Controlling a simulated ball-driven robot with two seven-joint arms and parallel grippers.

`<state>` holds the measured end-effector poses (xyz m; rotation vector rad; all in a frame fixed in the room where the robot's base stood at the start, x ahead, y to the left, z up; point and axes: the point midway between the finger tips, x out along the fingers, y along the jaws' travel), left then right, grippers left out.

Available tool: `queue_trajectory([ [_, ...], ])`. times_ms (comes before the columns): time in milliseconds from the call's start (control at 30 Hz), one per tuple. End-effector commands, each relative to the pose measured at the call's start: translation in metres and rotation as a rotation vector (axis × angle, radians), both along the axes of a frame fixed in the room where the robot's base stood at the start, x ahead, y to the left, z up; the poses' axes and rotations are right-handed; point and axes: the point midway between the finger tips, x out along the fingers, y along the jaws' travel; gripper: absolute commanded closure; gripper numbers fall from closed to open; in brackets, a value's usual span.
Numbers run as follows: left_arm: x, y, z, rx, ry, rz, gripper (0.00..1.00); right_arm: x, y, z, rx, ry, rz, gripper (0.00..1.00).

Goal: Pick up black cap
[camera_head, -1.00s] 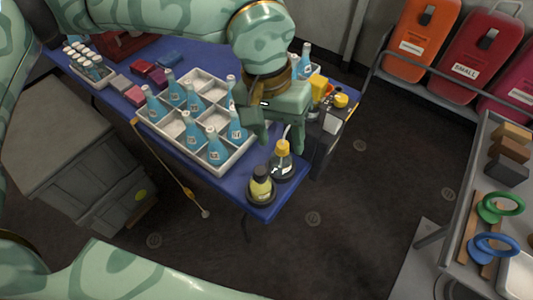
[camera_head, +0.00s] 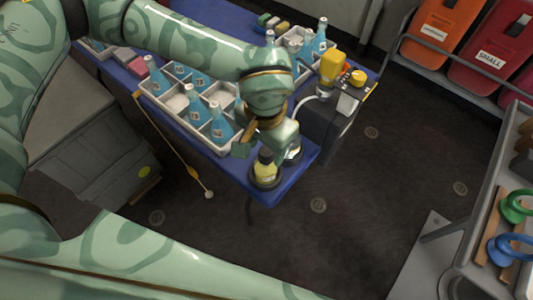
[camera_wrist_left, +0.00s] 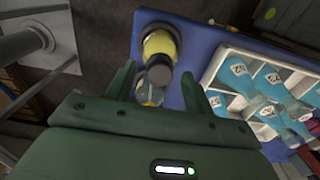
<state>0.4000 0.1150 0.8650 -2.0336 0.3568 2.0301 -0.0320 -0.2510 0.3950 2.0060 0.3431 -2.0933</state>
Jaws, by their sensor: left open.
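The black cap (camera_head: 265,155) sits on top of a squat bottle with yellow contents (camera_head: 264,172), standing upright in a dark round base at the blue table's near corner. My left gripper (camera_head: 264,143) is above and just behind it, pointing down and open. In the left wrist view the cap (camera_wrist_left: 159,70) shows just ahead of the gap between the two fingers (camera_wrist_left: 157,88); I see no contact. A clear vessel (camera_wrist_left: 150,97) shows partly between the fingers. In the head view it is mostly hidden by the gripper. My right gripper is out of view.
A white divided crate (camera_head: 222,149) with several blue bottles stands left of the gripper. A dark box (camera_head: 335,120) with yellow-topped items stands to its right. The blue table (camera_head: 298,172) ends close beside the bottle. A shelf (camera_head: 480,195) holds green and blue rings at right.

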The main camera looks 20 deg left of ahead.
Motion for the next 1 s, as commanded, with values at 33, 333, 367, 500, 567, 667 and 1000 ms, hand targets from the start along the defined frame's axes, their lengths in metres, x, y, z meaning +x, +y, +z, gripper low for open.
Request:
queue_trajectory([
  [33, -0.001, 0.0, -0.015, 0.0, 0.008, 0.0, 0.48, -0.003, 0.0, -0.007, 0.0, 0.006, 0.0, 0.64],
  [333, 0.0, 0.0, -0.029, 0.0, 0.001, -0.001, 0.48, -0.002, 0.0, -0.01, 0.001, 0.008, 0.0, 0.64],
  [367, 0.0, 0.0, -0.028, 0.0, 0.001, 0.0, 0.48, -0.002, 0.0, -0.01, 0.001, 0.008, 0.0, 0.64],
  [500, 0.0, 0.0, -0.028, 0.0, 0.001, 0.0, 0.84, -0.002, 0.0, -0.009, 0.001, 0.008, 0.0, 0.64],
  [567, 0.0, 0.0, -0.028, 0.0, 0.001, 0.0, 0.89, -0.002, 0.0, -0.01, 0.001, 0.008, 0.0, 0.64],
  [667, 0.0, 0.0, -0.028, 0.0, 0.001, 0.0, 0.89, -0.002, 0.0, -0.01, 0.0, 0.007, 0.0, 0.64],
  [1000, 0.0, 0.0, -0.02, 0.0, -0.001, 0.0, 0.89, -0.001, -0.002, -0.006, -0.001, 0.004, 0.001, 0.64],
])
